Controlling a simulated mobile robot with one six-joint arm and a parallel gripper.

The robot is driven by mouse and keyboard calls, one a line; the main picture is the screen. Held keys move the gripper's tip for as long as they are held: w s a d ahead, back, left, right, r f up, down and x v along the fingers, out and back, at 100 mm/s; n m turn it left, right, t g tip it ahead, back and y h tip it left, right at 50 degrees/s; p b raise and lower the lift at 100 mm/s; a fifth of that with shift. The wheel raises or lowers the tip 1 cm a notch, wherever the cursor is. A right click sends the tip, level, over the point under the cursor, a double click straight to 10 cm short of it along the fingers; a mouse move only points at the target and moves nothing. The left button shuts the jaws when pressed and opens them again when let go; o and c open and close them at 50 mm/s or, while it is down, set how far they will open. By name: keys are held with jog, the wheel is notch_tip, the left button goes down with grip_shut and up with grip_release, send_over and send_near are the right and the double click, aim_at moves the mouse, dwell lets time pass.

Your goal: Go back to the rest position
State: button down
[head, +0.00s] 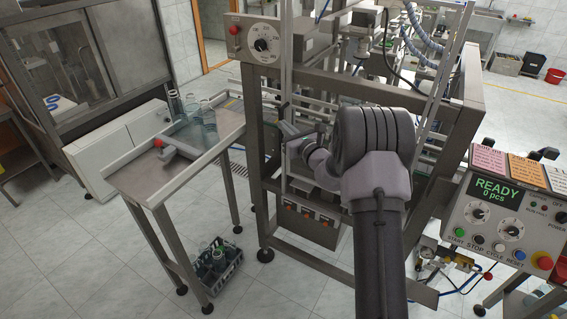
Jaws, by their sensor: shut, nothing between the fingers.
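My gripper (290,134) shows small and partly unclear at the middle of the head view, at the end of my folded arm, left of my dark elbow. It is shut and empty, in front of the steel machine frame. It appears apart from the side table, to the right of that table's far end. My forearm is largely hidden behind my elbow. I cannot tell whether the gripper touches the frame behind it.
A steel side table (150,185) on the left bears clear jars (192,104). A dark crate (215,267) with bottles is on the floor under its near end. A control panel (520,215) reading READY, 0 pcs stands at the right. The tiled floor at left front is clear.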

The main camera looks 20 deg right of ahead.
jog(key=s+a, duration=0.4)
jog(key=s, duration=0.5)
jog(key=s+a+r+n+g+y+b, duration=0.1)
jog(key=s+a+r+n+g+y, duration=0.1)
jog(key=a+n+y, duration=0.3)
jog(key=s+a+r+n+g+y+b, duration=0.2)
jog(key=a+r+n, duration=0.1)
jog(key=a, duration=0.5)
jog(key=s+a+n+g+y+b, duration=0.25)
jog(key=s+a+n+g, duration=0.45)
jog(key=s+a+n, duration=0.6)
jog(key=s+d+f+n+g+h+b, duration=0.1)
jog(key=s+f+n+h+b, duration=0.15)
jog(key=s, duration=0.55)
jog(key=s+d+f+n+g+h+b, duration=0.1)
jog(key=s+d+f+n+g+h, duration=0.2)
jog(key=s, duration=0.4)
jog(key=s+d+f+n+t+h+b, duration=0.2)
jog(key=s+d+n+t+h, duration=0.1)
jog(key=s+d+h, duration=0.1)
jog(key=s+d, duration=0.1)
jog(key=d, duration=0.1)
jog(key=shift+d+f+h, duration=0.25)
jog(key=shift+d+h, duration=0.05)
